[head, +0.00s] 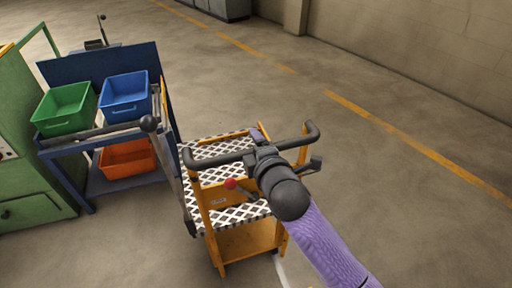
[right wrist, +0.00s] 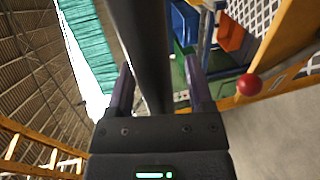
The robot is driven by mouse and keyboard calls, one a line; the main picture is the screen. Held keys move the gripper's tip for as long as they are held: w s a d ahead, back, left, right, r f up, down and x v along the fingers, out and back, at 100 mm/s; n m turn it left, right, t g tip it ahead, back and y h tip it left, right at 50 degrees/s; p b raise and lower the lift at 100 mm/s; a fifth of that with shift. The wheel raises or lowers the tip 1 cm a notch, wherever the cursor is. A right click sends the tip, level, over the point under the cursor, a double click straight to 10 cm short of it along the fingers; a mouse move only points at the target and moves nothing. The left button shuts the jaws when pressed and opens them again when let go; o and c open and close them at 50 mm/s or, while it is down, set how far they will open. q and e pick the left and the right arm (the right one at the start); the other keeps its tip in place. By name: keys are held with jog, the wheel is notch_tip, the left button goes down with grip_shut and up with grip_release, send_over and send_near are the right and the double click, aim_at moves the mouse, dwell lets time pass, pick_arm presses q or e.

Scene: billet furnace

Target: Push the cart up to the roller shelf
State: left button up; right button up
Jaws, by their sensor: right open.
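The cart (head: 240,240) has an orange frame, black-and-white patterned shelves and a dark handle (head: 217,157). It stands upright on the floor in the head view. The blue shelf (head: 100,62), which I take for the roller shelf, stands to its left with bins on it, a gap apart from the cart. My right gripper (head: 259,150) is at the cart's handle. In the right wrist view its purple fingers (right wrist: 161,85) are apart, with a dark bar, seemingly the handle, running between them. Contact cannot be told. My left gripper is not in view.
A green bin (head: 65,108) and a blue bin (head: 125,95) sit on the shelf, with an orange bin (head: 127,159) below. A green cabinet (head: 25,150) stands at the left. A red knob (head: 231,184) shows at the cart. Open floor lies right of it.

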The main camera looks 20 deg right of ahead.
grip_shut()
jog(key=shift+f, duration=0.1)
dwell(1.2)
